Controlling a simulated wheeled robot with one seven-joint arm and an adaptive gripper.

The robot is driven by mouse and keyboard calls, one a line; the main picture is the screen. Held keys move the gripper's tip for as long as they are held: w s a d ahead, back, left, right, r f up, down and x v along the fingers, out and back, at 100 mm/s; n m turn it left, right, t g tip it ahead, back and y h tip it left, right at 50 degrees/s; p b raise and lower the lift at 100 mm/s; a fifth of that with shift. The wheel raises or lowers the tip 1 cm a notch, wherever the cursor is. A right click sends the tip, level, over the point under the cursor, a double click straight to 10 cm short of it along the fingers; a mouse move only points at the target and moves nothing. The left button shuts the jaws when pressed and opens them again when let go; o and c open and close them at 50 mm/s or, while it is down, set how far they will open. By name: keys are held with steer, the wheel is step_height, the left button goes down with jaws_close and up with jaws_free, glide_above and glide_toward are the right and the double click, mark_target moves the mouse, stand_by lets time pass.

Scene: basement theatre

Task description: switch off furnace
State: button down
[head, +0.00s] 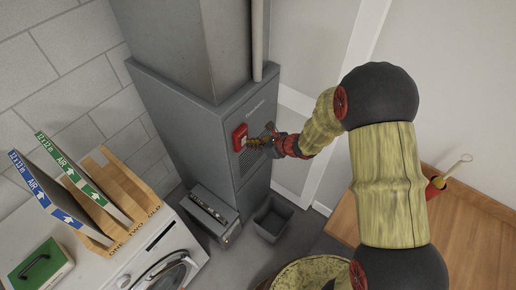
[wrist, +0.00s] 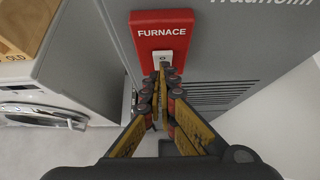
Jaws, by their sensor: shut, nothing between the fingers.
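The grey furnace (head: 168,118) stands against the wall in the head view. A red switch plate (head: 239,138) is fixed to its front. In the wrist view the red plate (wrist: 164,38) reads FURNACE and carries a small white switch (wrist: 163,58). My gripper (head: 250,142) reaches the plate from the right in the head view. In the wrist view my gripper (wrist: 163,72) is shut and empty, its tips at the lower part of the switch. The tips hide that part, and I cannot tell if they touch it or which way the switch is set.
A white washer (head: 160,262) stands at the lower left, with air filters (head: 72,172) in a wooden rack on top. A small grey bin (head: 272,218) is on the floor below the plate. A wooden surface (head: 470,235) is at right.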

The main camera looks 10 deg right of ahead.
steer(key=shift+a, duration=0.1)
stand_by(0.3)
steer(key=shift+w+a+r+g+h+p, duration=0.3)
steer(key=shift+r+p, duration=0.1)
steer(key=shift+p, duration=0.65)
steer(key=shift+f, duration=0.2)
steer(key=shift+r, duration=0.15)
steer(key=shift+r+p, duration=0.5)
steer(key=shift+r, duration=0.15)
